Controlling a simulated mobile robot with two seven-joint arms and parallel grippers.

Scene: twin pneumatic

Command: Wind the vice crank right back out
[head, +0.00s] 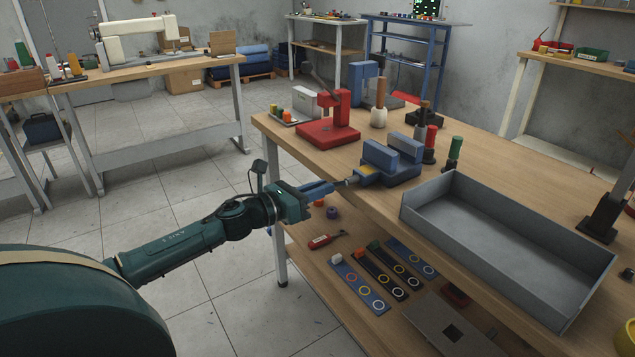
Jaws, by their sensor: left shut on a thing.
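The blue vice (392,160) stands on the wooden workbench near its left front edge, with its jaws toward the back. Its screw end and crank point toward my left arm. My left gripper (335,187) comes in from the left and is at the crank (350,181), at the bench edge. It is shut on the crank; the fingers and wrist hide most of the handle. My right gripper does not show.
A grey open tray (500,238) lies right of the vice. A red press (328,125) stands behind it. Green (454,150) and red (430,145) handled tools stand close by. The lower shelf (320,265) holds colour-ringed strips and a red screwdriver. Floor at left is clear.

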